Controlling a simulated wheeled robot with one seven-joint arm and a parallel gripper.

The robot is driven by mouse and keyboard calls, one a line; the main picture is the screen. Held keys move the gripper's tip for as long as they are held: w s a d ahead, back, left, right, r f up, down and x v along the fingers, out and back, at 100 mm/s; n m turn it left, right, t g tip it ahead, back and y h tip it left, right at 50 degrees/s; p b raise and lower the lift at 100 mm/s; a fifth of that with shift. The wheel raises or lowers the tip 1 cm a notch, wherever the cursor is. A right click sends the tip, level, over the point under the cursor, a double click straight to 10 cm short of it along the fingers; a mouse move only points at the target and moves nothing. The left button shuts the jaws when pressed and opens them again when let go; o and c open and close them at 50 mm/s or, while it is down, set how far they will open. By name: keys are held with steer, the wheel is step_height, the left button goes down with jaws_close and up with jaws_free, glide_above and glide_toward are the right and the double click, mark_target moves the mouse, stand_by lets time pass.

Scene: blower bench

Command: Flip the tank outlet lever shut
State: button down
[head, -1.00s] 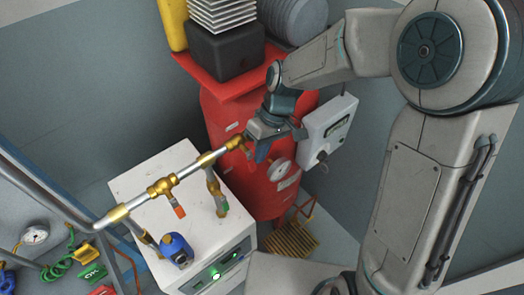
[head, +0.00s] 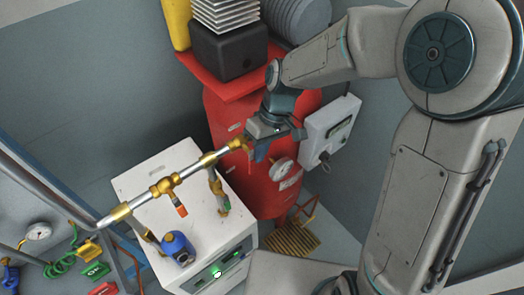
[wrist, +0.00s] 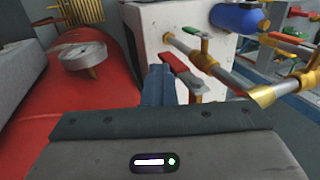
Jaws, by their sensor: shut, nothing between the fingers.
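The red tank (head: 232,120) stands behind the white cabinet, and its brass outlet fitting (head: 238,145) joins the metal pipe beside my gripper. My gripper (head: 259,154) is shut and empty at the tank's front, close to that fitting. In the wrist view my closed fingers (wrist: 158,84) point away from the camera. In the head view my gripper hides most of this lever.
The white cabinet (head: 135,187) stands left of the tank, with a blue bottle-like part (head: 177,247) on top. A gauge (head: 282,169) and a grey control box (head: 328,130) sit right of my gripper. The pipe (head: 190,172) runs across the cabinet.

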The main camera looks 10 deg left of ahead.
steer(key=w+d+r, duration=0.5)
steer(key=w+r, duration=0.1)
steer(key=r, duration=0.3)
steer(key=s+d+m+t+h, duration=0.1)
steer(key=s+d+m+t, duration=0.2)
steer(key=d, duration=0.6)
steer(key=s+d+r+m+t+h, duration=0.1)
steer(key=s+d+m+t, duration=0.2)
steer(key=s+d+m, duration=0.4)
steer(key=s+d, duration=0.3)
steer(key=shift+s+d+b, duration=0.15)
steer(key=shift+d+b, duration=0.1)
steer(key=shift+b, duration=0.05)
